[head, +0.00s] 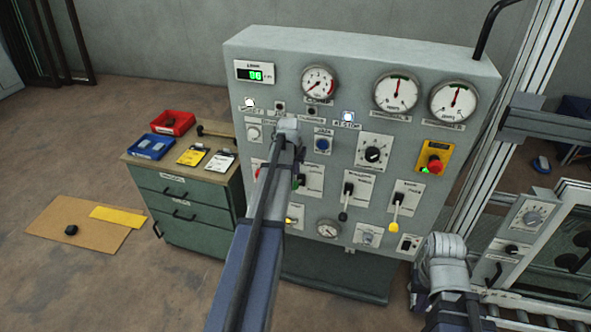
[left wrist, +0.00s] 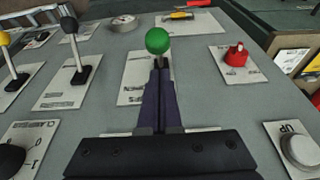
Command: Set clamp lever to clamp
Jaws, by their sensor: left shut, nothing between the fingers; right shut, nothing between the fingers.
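A lever with a green knob (left wrist: 158,40) stands on a white plate on the grey panel. In the head view the left fingers are mostly hidden by my arm. A black-knobbed lever (head: 345,200) and a yellow-knobbed lever (head: 395,215) stand to the right. The lever labels are not readable. My right gripper (head: 418,288) is low at the right, away from the levers.
The panel (head: 345,60) also carries gauges, dials and a red emergency button (head: 434,163). A red knob (left wrist: 236,54) is beside the green lever. A drawer cabinet (head: 185,200) with bins stands left of the panel. A metal frame (head: 520,110) rises at the right.

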